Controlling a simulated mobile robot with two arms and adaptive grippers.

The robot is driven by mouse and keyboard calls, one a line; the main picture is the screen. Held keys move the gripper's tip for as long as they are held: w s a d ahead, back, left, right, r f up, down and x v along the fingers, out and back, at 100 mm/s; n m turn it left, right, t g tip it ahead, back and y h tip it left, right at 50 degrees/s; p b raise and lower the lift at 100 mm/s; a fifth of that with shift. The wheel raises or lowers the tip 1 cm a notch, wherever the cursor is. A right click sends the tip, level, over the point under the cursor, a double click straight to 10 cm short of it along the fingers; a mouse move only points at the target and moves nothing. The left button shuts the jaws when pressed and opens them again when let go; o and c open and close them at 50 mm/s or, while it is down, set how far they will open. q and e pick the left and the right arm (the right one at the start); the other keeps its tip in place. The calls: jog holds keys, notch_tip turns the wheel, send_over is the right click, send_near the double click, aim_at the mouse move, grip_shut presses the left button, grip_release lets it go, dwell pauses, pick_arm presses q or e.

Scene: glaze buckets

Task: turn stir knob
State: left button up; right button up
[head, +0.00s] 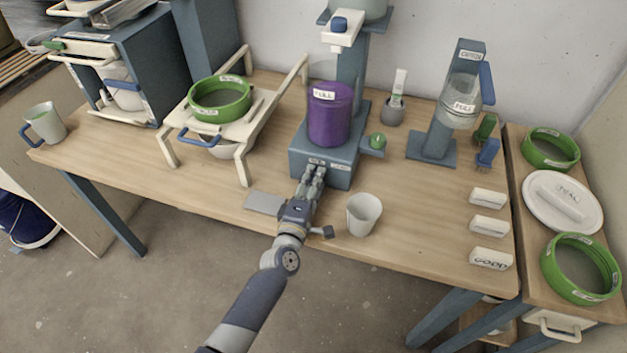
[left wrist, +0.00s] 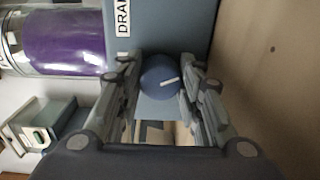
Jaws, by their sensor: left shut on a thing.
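My left gripper (head: 316,178) reaches from the front to the lower front face of the blue base (head: 339,176), which carries the purple-filled clear container (head: 330,115). In the left wrist view, a round blue knob (left wrist: 160,77) with a white pointer line sits between the two fingers. The fingers (left wrist: 163,90) are closed on its two sides. The white line lies slightly tilted from level in that view. A white label (left wrist: 122,20) beside the knob is cut off and reads "DRA". The fingers hide the knob in the head view. My right gripper is not in view.
A white cup (head: 363,214) stands just right of my left gripper. A flat grey plate (head: 264,203) lies to its left. A cream rack with a green sieve (head: 220,98) stands further left. A blue stand (head: 437,137) with a clear container and several white blocks (head: 489,226) are at right.

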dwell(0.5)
pick_arm(q)
jog(key=o, duration=1.1)
jog(key=shift+c, duration=0.2)
jog(key=shift+s, duration=0.1)
jog(key=v, duration=1.2)
jog(key=shift+d, duration=0.1)
